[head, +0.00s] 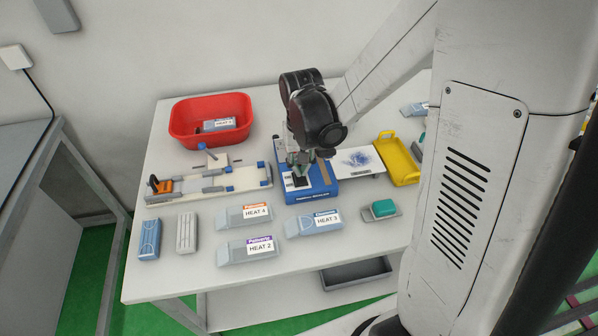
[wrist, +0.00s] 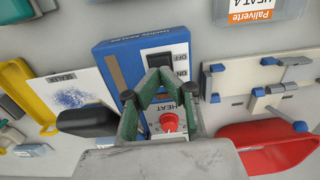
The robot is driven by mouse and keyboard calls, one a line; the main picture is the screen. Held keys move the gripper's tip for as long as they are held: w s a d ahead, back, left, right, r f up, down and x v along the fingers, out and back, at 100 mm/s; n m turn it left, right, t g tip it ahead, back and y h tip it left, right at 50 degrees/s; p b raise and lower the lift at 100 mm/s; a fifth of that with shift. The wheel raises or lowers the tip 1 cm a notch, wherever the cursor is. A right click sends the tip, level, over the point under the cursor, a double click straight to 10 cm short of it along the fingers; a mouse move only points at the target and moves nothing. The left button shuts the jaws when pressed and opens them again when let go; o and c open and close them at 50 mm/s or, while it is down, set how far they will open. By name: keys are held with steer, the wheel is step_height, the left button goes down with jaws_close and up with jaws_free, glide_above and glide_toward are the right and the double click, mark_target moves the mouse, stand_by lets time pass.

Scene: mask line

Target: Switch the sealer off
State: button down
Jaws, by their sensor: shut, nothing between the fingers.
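The sealer (head: 318,195) is a blue box with a white control panel, near the middle of the table. It also shows in the wrist view (wrist: 108,57). Its black rocker switch (wrist: 160,62) has an OFF label and an ON label beside it. I cannot tell which side is pressed. A red heat dial (wrist: 169,122) sits on the same panel and shows between my finger links. My gripper (head: 301,168) points down over the panel. In the wrist view its green fingers (wrist: 160,77) are shut and empty, near the ON end of the switch. Contact cannot be told.
A white plate with a blue scribble (head: 358,161) and a yellow tray (head: 399,160) lie to the right. A red bin (head: 180,125) and a white-and-blue fixture (head: 222,183) are on the left. Labelled HEAT packs (head: 243,216) lie in front, with a green block (head: 384,208).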

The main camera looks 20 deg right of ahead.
mark_target(301, 181)
steer(key=shift+r+p, duration=1.2)
steer(key=shift+r, duration=1)
steer(key=s+r+n+t+b, duration=0.1)
steer(key=s+r+t+b, duration=0.3)
steer(key=s+r+t, duration=0.3)
steer(key=shift+s+r+n+b, duration=0.35)
steer(key=shift+s+r, duration=2.15)
steer(key=shift+s, duration=0.95)
